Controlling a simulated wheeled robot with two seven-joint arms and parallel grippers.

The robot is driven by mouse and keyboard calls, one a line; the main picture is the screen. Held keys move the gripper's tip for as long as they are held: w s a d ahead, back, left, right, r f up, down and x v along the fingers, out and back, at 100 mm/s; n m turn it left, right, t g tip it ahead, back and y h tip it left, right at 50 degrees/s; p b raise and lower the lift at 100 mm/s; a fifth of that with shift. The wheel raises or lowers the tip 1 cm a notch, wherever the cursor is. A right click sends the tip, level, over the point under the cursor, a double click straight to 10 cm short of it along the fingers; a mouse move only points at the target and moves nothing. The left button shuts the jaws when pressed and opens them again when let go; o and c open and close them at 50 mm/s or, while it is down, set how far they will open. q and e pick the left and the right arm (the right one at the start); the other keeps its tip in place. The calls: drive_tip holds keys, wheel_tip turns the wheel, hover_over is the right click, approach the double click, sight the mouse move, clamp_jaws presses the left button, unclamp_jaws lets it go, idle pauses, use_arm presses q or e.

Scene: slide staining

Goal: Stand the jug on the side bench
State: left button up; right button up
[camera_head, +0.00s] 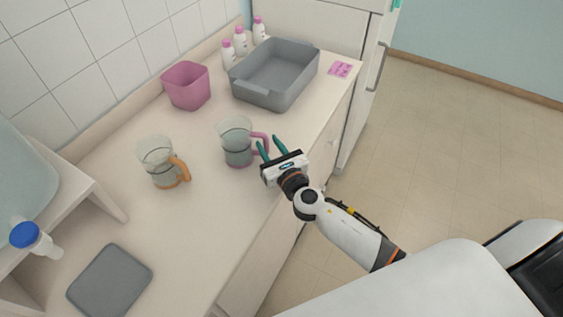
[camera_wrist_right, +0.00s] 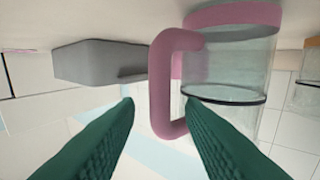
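A clear jug with a pink handle (camera_head: 237,142) stands upright on the bench, and its handle points toward my right gripper. The jug shows upside down in the right wrist view (camera_wrist_right: 235,70). A second clear jug with an orange handle (camera_head: 160,162) stands upright to its left. My right gripper (camera_head: 269,142) is open, its green fingers reaching the pink handle. In the right wrist view the handle's upright bar (camera_wrist_right: 160,88) lies between the two fingertips, with a gap on the left. I cannot tell whether the right-hand finger touches it. My left gripper is not in view.
On the bench (camera_head: 200,215) are a pink bin (camera_head: 186,88), a grey tub (camera_head: 275,75), several pink-capped bottles (camera_head: 240,42), a pink card (camera_head: 341,69) and a grey mat (camera_head: 109,282). A white stand (camera_head: 105,200) with a blue-capped container (camera_head: 25,235) is at left.

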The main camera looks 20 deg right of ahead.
drive_tip(key=s+b, duration=0.1)
drive_tip(key=s, duration=0.9)
drive_tip(key=shift+d+b, duration=0.35)
drive_tip(key=shift+d, duration=0.05)
drive_tip(key=shift+w, duration=0.1)
